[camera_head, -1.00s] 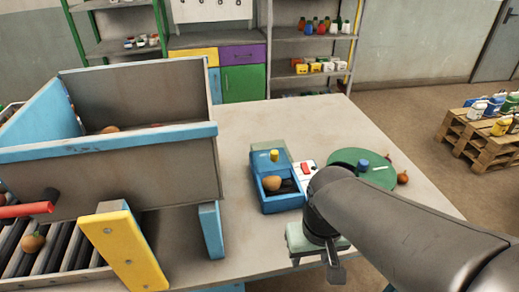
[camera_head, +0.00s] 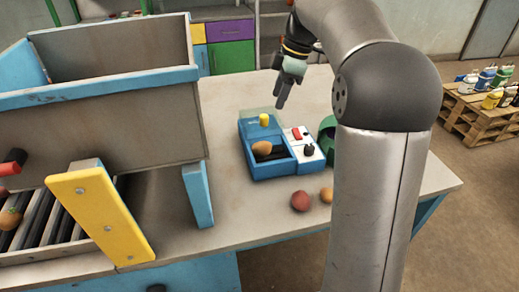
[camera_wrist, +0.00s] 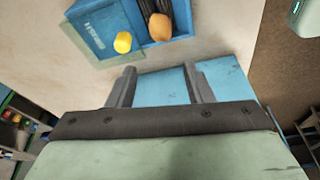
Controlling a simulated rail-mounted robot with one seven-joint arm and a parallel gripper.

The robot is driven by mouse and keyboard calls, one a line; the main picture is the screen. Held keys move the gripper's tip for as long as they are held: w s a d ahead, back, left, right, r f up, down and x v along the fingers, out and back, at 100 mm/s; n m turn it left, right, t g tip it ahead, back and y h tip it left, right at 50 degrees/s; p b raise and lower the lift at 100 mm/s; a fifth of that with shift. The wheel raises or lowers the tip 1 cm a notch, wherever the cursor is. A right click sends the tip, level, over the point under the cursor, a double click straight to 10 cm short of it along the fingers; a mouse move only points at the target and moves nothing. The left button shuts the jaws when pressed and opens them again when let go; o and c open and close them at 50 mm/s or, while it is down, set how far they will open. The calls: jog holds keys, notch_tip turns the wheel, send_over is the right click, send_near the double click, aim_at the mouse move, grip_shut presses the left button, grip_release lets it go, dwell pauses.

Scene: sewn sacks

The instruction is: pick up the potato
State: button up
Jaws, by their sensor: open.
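A brown-orange rounded item (camera_head: 262,148), which looks like the potato, lies in the open compartment of a blue box (camera_head: 272,172) on the table. It also shows in the wrist view (camera_wrist: 160,27), beside a yellow knob (camera_wrist: 123,42). My gripper (camera_head: 281,104) is above the table behind the box, fingers pointing down. In the wrist view my gripper (camera_wrist: 159,68) is open with nothing between its fingers, apart from the item. A red round item (camera_head: 300,201) and an orange-brown one (camera_head: 326,195) lie on the table in front of the box.
A large grey and blue bin (camera_head: 110,105) and a roller conveyor with a yellow end plate (camera_head: 95,215) stand at left. A green object (camera_head: 327,140) is partly hidden by my arm. A pallet (camera_head: 480,115) with bottles is at right. The table's front middle is clear.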

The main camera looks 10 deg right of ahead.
send_over(263, 143)
jog(key=d, duration=0.1)
notch_tip(263, 143, down, 11)
jog(key=shift+d+r+p, duration=0.1)
jog(key=shift+p, duration=0.25)
jog(key=shift+d+p+x, duration=0.15)
jog(key=shift+p+x, duration=0.15)
jog(key=shift+x, duration=1)
jog(key=shift+d+p+x, duration=0.1)
jog(key=shift+p+x, duration=0.15)
jog(key=shift+x, duration=1.05)
jog(key=shift+s, duration=0.1)
jog(key=c, duration=0.6)
